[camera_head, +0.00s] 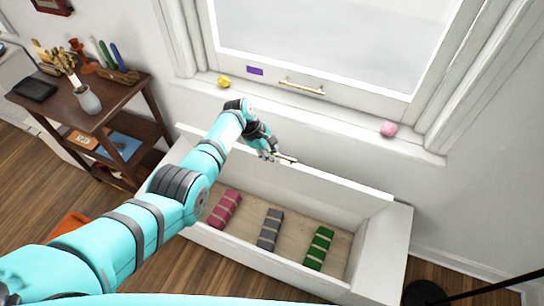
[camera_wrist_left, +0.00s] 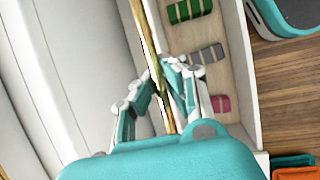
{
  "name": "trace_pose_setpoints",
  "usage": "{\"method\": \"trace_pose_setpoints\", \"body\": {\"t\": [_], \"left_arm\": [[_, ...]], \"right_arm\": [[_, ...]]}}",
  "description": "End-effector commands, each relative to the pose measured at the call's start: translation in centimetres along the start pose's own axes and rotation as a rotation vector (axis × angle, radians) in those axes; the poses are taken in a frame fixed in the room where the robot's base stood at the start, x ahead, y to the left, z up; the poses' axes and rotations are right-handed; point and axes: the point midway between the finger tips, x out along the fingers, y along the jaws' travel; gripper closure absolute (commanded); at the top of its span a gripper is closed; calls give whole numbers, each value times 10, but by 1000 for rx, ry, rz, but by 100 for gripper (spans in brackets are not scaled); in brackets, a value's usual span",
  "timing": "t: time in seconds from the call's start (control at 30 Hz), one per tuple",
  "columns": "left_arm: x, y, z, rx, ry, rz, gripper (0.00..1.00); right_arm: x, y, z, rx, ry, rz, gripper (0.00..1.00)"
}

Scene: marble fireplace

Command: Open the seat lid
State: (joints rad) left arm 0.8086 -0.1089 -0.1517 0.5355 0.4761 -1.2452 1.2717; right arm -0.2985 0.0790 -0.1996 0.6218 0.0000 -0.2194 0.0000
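The white window seat (camera_head: 382,245) is open, and its inside shows in the head view. Its seat lid (camera_head: 335,182) stands raised along the back, below the window sill. My left gripper (camera_head: 283,157) is at the lid's upper edge. In the left wrist view, the fingers of the left gripper (camera_wrist_left: 157,70) close in on both sides of a long thin gold-coloured strip (camera_wrist_left: 147,35) at that edge, and the tips look shut on it. The fingers hide part of the strip. My right gripper is in neither view.
Pink (camera_head: 224,209), grey (camera_head: 270,229) and green (camera_head: 318,247) bundles lie inside the seat. A yellow object (camera_head: 224,82) and a pink one (camera_head: 388,129) sit on the sill. A brown shelf table (camera_head: 130,105) stands left. A black round base (camera_head: 425,293) is at lower right.

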Motion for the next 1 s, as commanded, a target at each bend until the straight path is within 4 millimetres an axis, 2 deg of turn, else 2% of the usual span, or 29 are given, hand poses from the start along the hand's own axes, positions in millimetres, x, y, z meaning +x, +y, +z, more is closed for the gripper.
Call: {"method": "trace_pose_setpoints", "body": {"t": [0.23,0.4,0.5,0.8,1.0], "left_arm": [[-1,2,1,-1,-1,6,100],[-1,2,1,0,-1,5,76],[-1,1,1,0,-1,4,66],[-2,1,0,0,0,3,66],[-20,1,-1,1,0,5,66]], "right_arm": [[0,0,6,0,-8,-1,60],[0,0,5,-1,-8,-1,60],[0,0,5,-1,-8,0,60],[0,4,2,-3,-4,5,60],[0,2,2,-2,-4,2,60]]}}
